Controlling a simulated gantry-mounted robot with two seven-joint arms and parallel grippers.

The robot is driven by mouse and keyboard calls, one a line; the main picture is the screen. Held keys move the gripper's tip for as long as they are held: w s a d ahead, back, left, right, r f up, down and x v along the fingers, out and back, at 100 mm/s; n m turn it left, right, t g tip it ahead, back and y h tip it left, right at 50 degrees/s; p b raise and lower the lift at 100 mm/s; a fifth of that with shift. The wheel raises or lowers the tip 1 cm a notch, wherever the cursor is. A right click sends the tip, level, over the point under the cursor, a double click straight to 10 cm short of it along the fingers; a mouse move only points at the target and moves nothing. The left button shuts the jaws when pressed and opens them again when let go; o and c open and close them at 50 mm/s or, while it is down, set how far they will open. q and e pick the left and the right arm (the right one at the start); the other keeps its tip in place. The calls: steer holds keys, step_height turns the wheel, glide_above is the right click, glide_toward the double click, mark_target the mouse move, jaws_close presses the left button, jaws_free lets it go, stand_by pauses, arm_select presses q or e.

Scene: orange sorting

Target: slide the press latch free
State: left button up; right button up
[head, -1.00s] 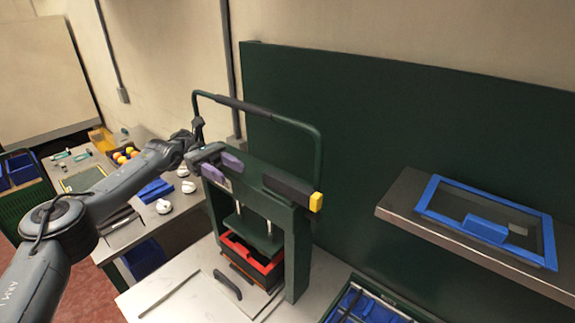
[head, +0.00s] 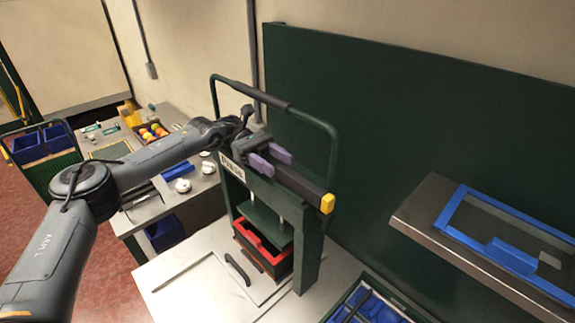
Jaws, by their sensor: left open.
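The press (head: 310,247) is a dark green frame on the white bench. Along its top lies a dark latch bar (head: 298,184) with a yellow end (head: 327,204) at the right. My left gripper (head: 272,159), with purple finger pads, is over the top of the press at the left end of the bar. Its jaws are open, with one pad on either side of the bar's line. I cannot tell whether they touch the bar. The gripper hides the bar's left end. My right gripper is out of view.
A dark green handle hoop (head: 335,150) rises behind the press top. A red-rimmed box (head: 262,243) sits inside the press. A shelf (head: 425,207) with a blue-framed tray (head: 470,242) juts out at the right. Blue bins (head: 375,303) stand at the bottom right.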

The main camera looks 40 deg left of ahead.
mark_target(287, 170)
arm_select(q)
steer(key=shift+s+d+p, duration=0.2)
steer(key=shift+d+p, duration=0.3)
steer(key=shift+d, duration=1.65)
steer(key=shift+c, duration=0.3)
jaws_close()
